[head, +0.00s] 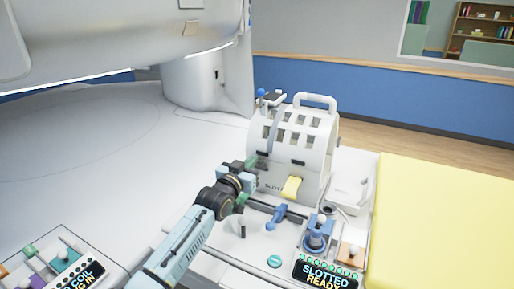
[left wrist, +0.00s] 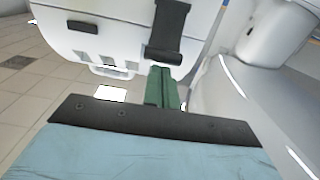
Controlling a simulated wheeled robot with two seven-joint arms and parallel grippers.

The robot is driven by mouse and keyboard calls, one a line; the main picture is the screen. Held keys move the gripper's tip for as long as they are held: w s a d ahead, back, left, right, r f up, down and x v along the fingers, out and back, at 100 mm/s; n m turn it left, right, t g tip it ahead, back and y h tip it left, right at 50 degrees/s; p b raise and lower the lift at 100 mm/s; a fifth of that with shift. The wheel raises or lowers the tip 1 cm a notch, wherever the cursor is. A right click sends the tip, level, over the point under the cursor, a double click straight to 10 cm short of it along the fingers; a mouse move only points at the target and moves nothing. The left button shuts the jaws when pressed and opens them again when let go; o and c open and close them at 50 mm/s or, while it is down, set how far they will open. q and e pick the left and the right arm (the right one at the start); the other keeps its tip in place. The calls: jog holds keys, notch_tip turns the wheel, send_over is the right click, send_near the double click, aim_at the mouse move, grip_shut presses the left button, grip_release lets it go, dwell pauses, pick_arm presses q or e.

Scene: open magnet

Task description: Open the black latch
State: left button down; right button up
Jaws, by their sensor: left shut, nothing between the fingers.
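The white head coil (head: 300,135) stands upright on the table, with window slots and a top handle. A dark strap-like latch (left wrist: 170,25) runs down its white shell in the left wrist view, ending in a wider black tab (left wrist: 163,55). In the head view its lower part is close to my gripper and hard to separate from it. My left gripper (head: 257,163) is at the coil's left side, its green fingers (left wrist: 161,88) shut and empty. The fingertips appear just below the black tab; whether they touch it I cannot tell. My right gripper is not in view.
A yellow tab (head: 292,187) sticks out of the coil's front. A blue lever (head: 277,217) and a blue knob (head: 316,236) stand in front, near a "SLOTTED READY" display (head: 325,274). A yellow pad (head: 450,210) lies right; the scanner (head: 110,40) overhangs left.

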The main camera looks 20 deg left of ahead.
pick_arm(q)
jog(key=shift+s+f, duration=0.4)
jog(key=shift+f, duration=0.3)
jog(key=shift+s+f, duration=0.4)
jog(key=shift+f, duration=0.3)
jog(key=shift+r+p, duration=0.1)
jog(key=shift+p, duration=0.25)
notch_tip(320, 180, up, 5)
jog(key=p, duration=0.5)
jog(key=s+f+b, duration=0.1)
jog(key=s+f, duration=0.1)
jog(key=s, duration=0.2)
jog(key=s+a+f, duration=0.1)
jog(key=s+f, duration=0.1)
jog(key=s, duration=0.3)
jog(key=shift+s+a+f+b, duration=0.2)
jog(key=shift+f+b, duration=0.05)
jog(key=shift+b, duration=0.1)
